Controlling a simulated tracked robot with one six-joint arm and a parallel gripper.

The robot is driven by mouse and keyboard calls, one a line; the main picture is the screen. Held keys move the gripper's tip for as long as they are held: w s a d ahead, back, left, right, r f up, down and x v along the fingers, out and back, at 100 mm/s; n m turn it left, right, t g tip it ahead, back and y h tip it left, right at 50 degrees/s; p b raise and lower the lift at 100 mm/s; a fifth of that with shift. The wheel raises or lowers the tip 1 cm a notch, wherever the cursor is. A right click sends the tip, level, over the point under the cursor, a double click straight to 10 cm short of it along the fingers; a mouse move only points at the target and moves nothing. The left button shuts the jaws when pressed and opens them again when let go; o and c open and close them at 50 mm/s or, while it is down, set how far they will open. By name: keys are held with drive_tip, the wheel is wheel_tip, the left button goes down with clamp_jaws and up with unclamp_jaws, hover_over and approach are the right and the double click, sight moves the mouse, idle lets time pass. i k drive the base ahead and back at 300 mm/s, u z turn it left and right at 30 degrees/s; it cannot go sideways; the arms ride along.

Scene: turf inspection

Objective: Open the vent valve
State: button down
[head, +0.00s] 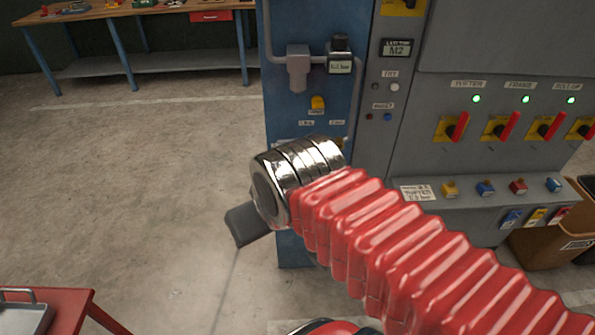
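A blue cabinet column (285,95) stands in the middle of the head view with grey pipework and a small display on it. A yellow knob (318,103) sits on this column with small labels below it. It may be the vent valve, but the labels are too small to read. My gripper (247,224) shows only as a dark finger past my chrome wrist, in front of the lower left of the column. My wrist and red bellows arm hide the column's lower part. I cannot see whether the fingers are apart, and nothing shows held.
A grey control panel (520,60) at the right carries red-handled yellow switches (455,127) with green lamps and coloured buttons. A cardboard box (545,245) stands at the right. A workbench (100,18) is at the back left, a red cart (65,310) at the lower left. The concrete floor between is clear.

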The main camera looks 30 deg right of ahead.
sight(317, 102)
drive_tip(key=k, duration=1.35)
drive_tip(key=u, duration=0.5)
drive_tip(key=i, duration=1.95)
drive_tip(key=z, duration=0.5)
